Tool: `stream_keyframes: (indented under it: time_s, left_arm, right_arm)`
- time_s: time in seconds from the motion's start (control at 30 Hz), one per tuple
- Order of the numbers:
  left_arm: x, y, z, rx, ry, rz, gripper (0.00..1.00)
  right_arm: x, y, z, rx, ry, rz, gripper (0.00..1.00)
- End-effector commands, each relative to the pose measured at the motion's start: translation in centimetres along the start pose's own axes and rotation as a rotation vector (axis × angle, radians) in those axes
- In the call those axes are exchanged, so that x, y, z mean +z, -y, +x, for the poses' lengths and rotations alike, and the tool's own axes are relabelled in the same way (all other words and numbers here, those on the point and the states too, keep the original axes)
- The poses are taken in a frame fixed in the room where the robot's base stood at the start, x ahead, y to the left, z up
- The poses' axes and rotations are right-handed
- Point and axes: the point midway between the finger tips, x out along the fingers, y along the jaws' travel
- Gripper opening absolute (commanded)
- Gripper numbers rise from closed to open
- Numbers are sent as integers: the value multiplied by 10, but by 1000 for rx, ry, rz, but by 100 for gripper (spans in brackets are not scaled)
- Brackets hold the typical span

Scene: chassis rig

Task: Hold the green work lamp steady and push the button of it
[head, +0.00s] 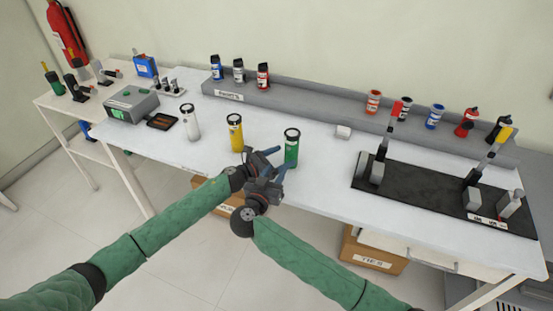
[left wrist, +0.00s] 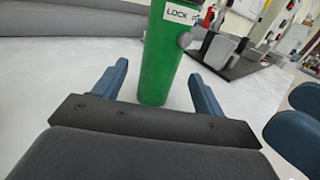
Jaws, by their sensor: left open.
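The green work lamp (head: 291,148) stands upright on the white table, with a dark top. In the left wrist view the lamp (left wrist: 160,60) shows a white label reading "LOCK" and a grey round knob, perhaps the button, on its right side. Its top is cut off there. My left gripper (head: 266,156) is open, in front of and left of the lamp. In its wrist view the lamp stands beyond and between the spread blue fingers, with no contact visible. My right gripper (head: 276,180) is close beside the left one; its blue fingers (left wrist: 296,130) show at the right edge, their opening unclear.
A yellow lamp (head: 235,132) and a white lamp (head: 190,122) stand left of the green one. A small white block (head: 343,132) lies to its right. A black board (head: 430,203) with levers is further right. A grey shelf (head: 320,108) with canisters runs along the back.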

Motion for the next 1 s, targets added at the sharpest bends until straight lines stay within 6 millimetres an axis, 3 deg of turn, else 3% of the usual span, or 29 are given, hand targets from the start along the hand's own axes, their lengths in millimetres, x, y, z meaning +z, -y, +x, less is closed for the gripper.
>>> stream_keyframes:
  time_s: [0.4,0.87,1.0]
  left_arm:
    - [1,-1,54,0,1,0,71]
    - [1,0,63,0,1,1,71]
    - [1,0,63,0,1,0,43]
  right_arm:
    - [0,0,0,0,0,0,36]
    - [0,0,0,0,0,0,36]
    - [0,0,0,0,0,0,36]
